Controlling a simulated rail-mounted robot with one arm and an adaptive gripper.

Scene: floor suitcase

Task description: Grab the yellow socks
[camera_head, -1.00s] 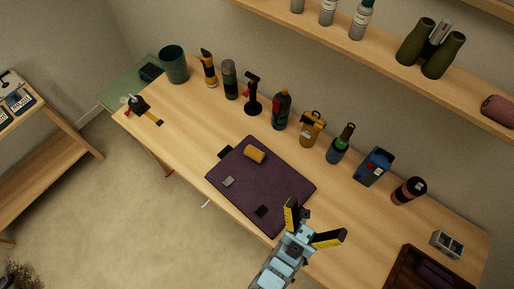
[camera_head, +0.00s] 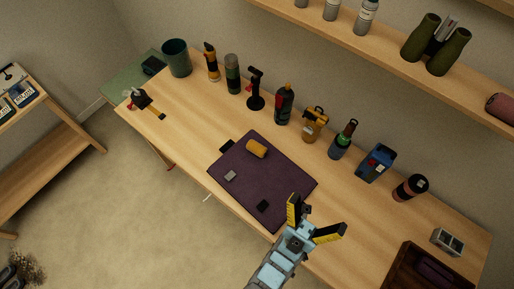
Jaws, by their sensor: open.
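A small rolled yellow-orange bundle (camera_head: 257,149), which looks like the yellow socks, lies on the upper part of a dark purple mat (camera_head: 245,185) on the wooden table. My gripper (camera_head: 315,220) is above the table near the mat's lower right corner. Its two yellow-and-black fingers are spread apart with nothing between them. The bundle is up and left of my gripper, well apart from it.
A grey piece (camera_head: 230,175) and a black piece (camera_head: 263,206) lie on the mat. Bottles and tools, such as a dark bottle (camera_head: 284,104) and a blue box (camera_head: 376,163), line the back edge. A dark wooden tray (camera_head: 400,265) is at right. A shelf (camera_head: 400,60) overhangs the back.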

